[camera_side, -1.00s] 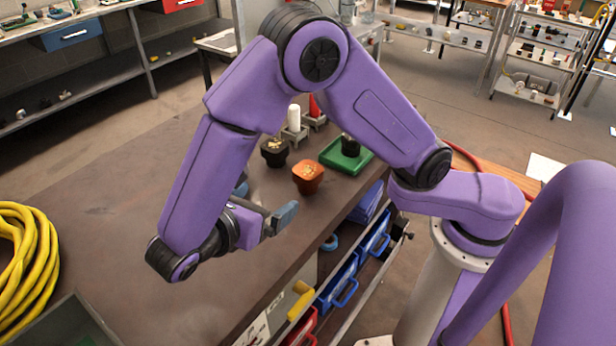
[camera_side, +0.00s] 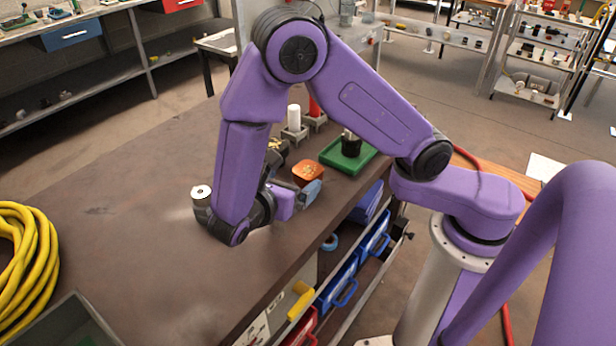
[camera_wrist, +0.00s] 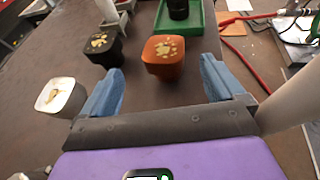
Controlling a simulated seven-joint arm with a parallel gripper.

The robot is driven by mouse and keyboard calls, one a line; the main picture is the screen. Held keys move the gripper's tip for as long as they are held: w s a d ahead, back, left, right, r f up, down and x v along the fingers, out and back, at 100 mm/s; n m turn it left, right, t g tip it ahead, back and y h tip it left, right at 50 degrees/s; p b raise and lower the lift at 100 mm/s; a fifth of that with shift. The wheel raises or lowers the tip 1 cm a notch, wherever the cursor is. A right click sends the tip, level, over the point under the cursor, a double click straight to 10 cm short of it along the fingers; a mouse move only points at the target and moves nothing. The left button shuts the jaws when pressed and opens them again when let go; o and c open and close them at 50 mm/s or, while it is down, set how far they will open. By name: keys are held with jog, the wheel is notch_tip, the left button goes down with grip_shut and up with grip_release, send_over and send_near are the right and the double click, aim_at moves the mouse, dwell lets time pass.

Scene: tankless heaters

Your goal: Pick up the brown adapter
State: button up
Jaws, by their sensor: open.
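The brown adapter (camera_side: 307,173) is an orange-brown, rounded block with yellowish specks on top. It stands upright on the dark bench, partly hidden by my gripper (camera_side: 293,181) in the side view. In the wrist view the brown adapter (camera_wrist: 163,56) is just ahead of my gripper (camera_wrist: 161,70), between the lines of its two blue fingers. The fingers are spread apart with nothing between them. Whether their tips reach beside the adapter is hard to tell.
A green tray (camera_side: 340,160) with a black piece is behind. Yellow hose (camera_side: 25,260) lies at left; the bench middle is clear.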

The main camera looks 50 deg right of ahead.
aim_at(307, 171)
jog(key=shift+s+x, duration=0.2)
jog(key=shift+x, duration=2.45)
jog(key=shift+d+r, duration=0.1)
jog(key=shift+r, duration=0.05)
jog(key=c, duration=1.6)
